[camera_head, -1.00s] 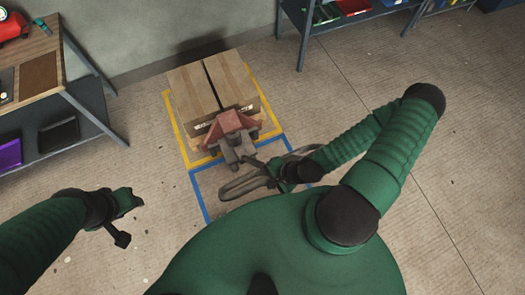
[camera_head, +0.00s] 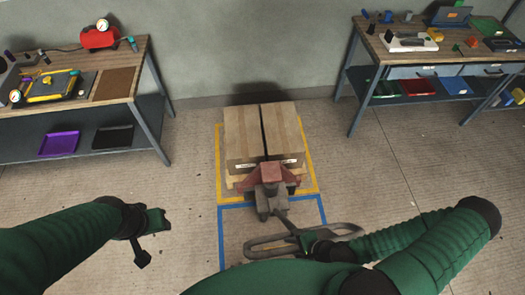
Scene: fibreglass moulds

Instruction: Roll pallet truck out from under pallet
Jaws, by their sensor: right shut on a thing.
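The pallet truck (camera_head: 271,176), red and grey, stands at the near side of the pallet (camera_head: 235,181), its body against the near edge. Its forks are hidden beneath the load. Two cardboard boxes (camera_head: 262,130) sit side by side on the pallet, inside a yellow floor outline. The truck's looped grey handle (camera_head: 270,243) leans toward me over the blue outline. My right gripper (camera_head: 308,240) is shut on the handle. My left gripper (camera_head: 152,238) hangs in the air at the left, away from the truck; its jaw gap is not clear.
A blue floor outline (camera_head: 221,237) adjoins the yellow one (camera_head: 218,160) on the near side. A workbench (camera_head: 140,80) stands at the left and another (camera_head: 360,50) at the right. A grey wall closes the back. Floor on both sides is clear.

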